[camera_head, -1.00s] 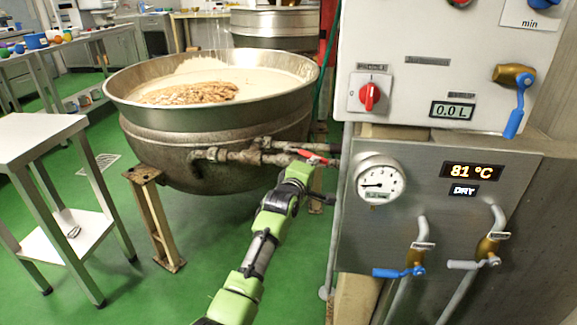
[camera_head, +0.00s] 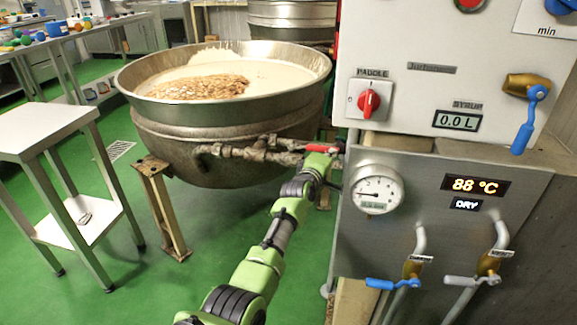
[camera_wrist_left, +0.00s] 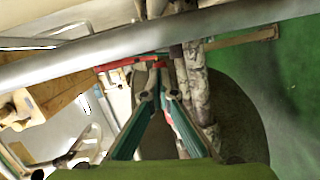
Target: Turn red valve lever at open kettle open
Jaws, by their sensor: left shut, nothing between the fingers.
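The open kettle (camera_head: 190,142) stands on legs left of the control panel, filled with pale mass and a heap of nuts. The red valve lever (camera_head: 318,148) sits on the pipework at the kettle's right side and lies about level. My left gripper (camera_head: 330,165) is right at the lever, partly hidden by its own arm. In the left wrist view the closed fingertips (camera_wrist_left: 159,66) meet at the end of the red lever (camera_wrist_left: 118,64), with nothing between them. Whether they touch it I cannot tell. My right gripper is not in view.
Pipes (camera_head: 240,152) run beside the gripper. A white table (camera_head: 45,128) stands left, with free green floor between.

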